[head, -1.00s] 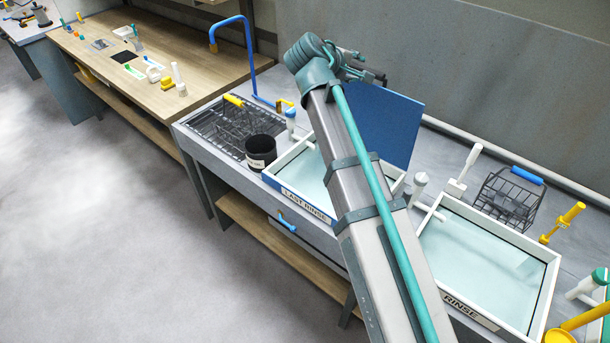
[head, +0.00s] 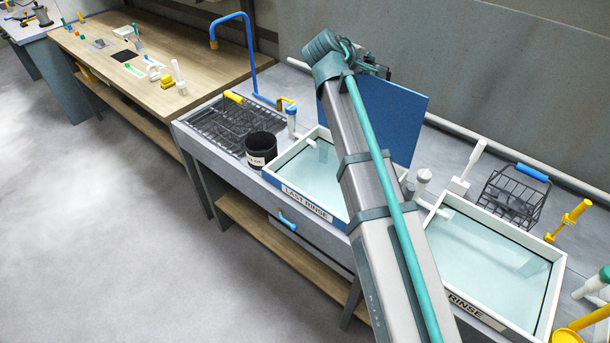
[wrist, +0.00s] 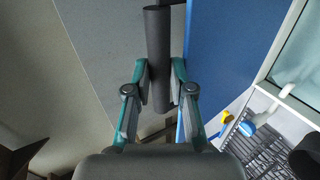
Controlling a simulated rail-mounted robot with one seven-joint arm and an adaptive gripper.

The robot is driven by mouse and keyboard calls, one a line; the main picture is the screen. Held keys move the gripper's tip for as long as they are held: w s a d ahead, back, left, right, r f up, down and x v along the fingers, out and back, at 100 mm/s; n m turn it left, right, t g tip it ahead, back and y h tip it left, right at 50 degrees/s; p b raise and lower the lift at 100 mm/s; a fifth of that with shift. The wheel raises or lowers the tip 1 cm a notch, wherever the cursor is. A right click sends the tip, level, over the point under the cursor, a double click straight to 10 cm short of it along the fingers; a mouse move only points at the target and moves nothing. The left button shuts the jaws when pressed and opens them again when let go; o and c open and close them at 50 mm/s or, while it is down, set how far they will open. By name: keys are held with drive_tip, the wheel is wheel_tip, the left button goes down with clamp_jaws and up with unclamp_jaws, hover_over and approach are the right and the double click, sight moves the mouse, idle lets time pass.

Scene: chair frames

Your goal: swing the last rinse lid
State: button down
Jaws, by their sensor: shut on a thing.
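The blue lid (head: 395,120) of the last rinse basin stands steeply raised at the back of that basin (head: 312,205) in the head view. The basin is uncovered, with pale liquid in it. In the wrist view the lid is a blue panel (wrist: 225,45) to the right of my gripper. My gripper (wrist: 159,88) is shut on a dark round handle (wrist: 158,40), with a finger on each side of it. The handle's joint to the lid is hidden. In the head view my arm covers part of the lid and the basin, and the fingertips cannot be made out.
The open rinse basin (head: 545,300) lies to the right, with a wire basket (head: 515,195) behind it. A black pot (head: 261,150), a drain rack (head: 215,125) and a blue tap (head: 250,55) stand left. The grey wall (head: 500,75) is close behind the lid.

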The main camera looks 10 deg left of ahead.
drive_tip(key=s+a+f, duration=0.3)
drive_tip(key=s, duration=0.4)
drive_tip(key=shift+a, duration=0.35)
drive_tip(key=s+a+f+b, duration=0.1)
drive_tip(key=s+a+f, duration=0.2)
drive_tip(key=s, duration=0.3)
drive_tip(key=shift+a+f, duration=0.2)
drive_tip(key=shift+f, duration=0.2)
idle(0.5)
drive_tip(key=s+a+f+b, duration=0.2)
drive_tip(key=s+a+f, duration=0.1)
drive_tip(key=s+f, duration=0.1)
drive_tip(key=shift+s+f, duration=0.4)
drive_tip(key=shift+f, duration=0.35)
